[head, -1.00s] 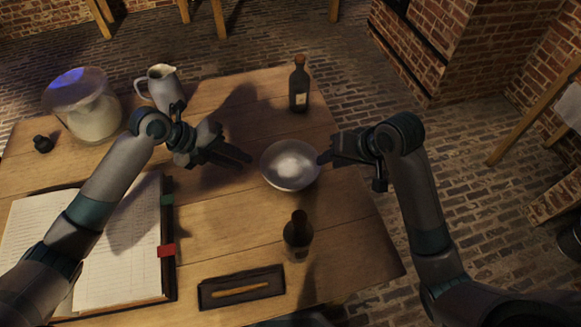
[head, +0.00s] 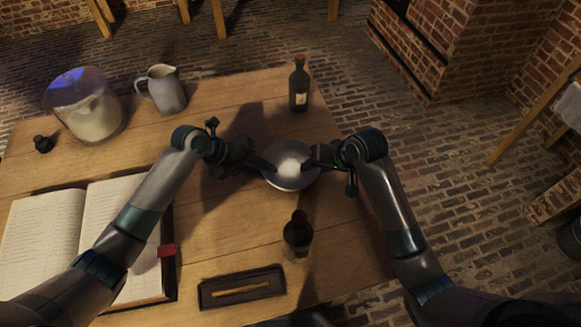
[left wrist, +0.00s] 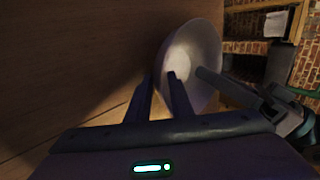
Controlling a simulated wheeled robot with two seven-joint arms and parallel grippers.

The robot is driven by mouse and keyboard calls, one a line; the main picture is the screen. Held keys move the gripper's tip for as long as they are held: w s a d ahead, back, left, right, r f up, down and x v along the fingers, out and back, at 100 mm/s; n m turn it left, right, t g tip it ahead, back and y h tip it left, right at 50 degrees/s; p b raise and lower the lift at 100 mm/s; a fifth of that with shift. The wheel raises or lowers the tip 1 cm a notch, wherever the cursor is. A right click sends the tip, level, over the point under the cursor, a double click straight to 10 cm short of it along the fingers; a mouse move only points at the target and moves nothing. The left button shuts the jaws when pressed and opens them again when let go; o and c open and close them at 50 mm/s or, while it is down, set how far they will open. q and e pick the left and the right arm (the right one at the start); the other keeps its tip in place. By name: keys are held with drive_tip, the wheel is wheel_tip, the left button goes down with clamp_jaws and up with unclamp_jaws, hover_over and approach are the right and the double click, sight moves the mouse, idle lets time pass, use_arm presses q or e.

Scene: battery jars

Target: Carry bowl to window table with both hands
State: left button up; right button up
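The pale bowl (head: 291,181) stands upright on the wooden table, with white content inside. It also shows in the left wrist view (left wrist: 205,50). My left gripper (head: 266,166) is at the bowl's left rim. In the left wrist view its two fingers (left wrist: 160,85) are apart, one over the bowl's inside and one outside, with the rim between them. My right gripper (head: 313,160) is at the bowl's right rim, a fingertip reaching over the inside. Its finger gap is hidden. The window table cannot be made out for certain.
On the wooden table (head: 215,235) stand a dark corked bottle (head: 299,90), a second dark bottle (head: 298,235), a jug (head: 165,88), a glass jar (head: 90,110), an open book (head: 40,235) and a dark tray (head: 241,287). Brick floor lies clear to the right.

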use_arm(q)
drive_tip(key=shift+c, duration=0.4)
use_arm(e)
drive_tip(key=shift+c, duration=0.3)
use_arm(q)
clamp_jaws()
use_arm(e)
clamp_jaws()
use_arm(q)
drive_tip(key=shift+r, duration=0.25)
use_arm(e)
drive_tip(key=shift+r, duration=0.2)
